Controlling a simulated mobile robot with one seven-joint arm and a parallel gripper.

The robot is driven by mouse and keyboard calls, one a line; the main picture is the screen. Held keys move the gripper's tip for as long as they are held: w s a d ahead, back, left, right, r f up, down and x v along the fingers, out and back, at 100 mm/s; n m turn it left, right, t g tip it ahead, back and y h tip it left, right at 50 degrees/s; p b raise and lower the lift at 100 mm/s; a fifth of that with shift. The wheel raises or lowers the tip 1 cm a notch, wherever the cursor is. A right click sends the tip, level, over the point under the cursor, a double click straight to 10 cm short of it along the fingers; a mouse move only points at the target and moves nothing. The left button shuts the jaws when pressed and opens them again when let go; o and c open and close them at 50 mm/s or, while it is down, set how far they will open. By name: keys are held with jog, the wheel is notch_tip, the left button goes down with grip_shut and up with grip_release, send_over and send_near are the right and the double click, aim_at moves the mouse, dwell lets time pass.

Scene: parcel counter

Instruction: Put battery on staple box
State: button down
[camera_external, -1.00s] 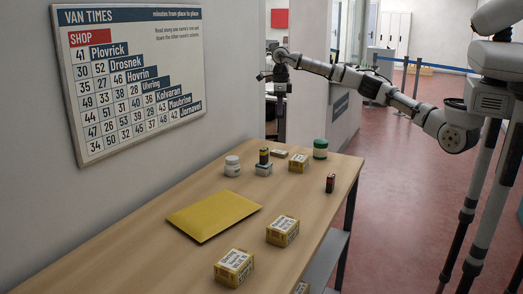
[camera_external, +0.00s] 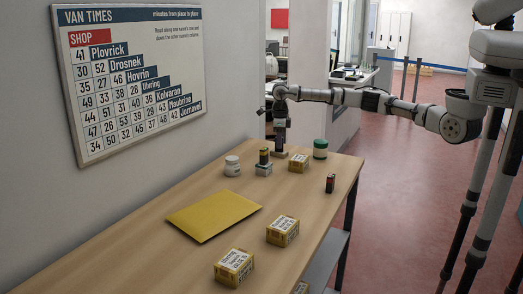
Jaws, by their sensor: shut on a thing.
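My gripper (camera_external: 280,147) points straight down at the far end of the counter. It is shut on a small dark thing, seemingly a battery, mostly hidden by the fingers. Right below it lies a small flat tan box (camera_external: 283,155), perhaps the staple box; its label is too small to read. I cannot tell whether the held thing touches it. Another battery (camera_external: 264,155), dark with a yellow band, stands on a small pale box (camera_external: 263,169) just left of the gripper. A dark and red battery (camera_external: 330,183) stands alone near the counter's right edge.
A white bottle (camera_external: 232,166) and a green-lidded jar (camera_external: 320,149) stand either side of the gripper. A yellow carton (camera_external: 299,163) is close by. Two more cartons (camera_external: 282,231) (camera_external: 234,267) and a yellow envelope (camera_external: 213,215) lie nearer. The wooden counter (camera_external: 150,255) is bare at front left.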

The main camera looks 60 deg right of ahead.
jog(key=shift+f, duration=0.2)
jog(key=c, duration=1.3)
grip_release()
notch_tip(320, 180, up, 12)
jog(key=b, duration=0.3)
jog(key=shift+r, duration=0.25)
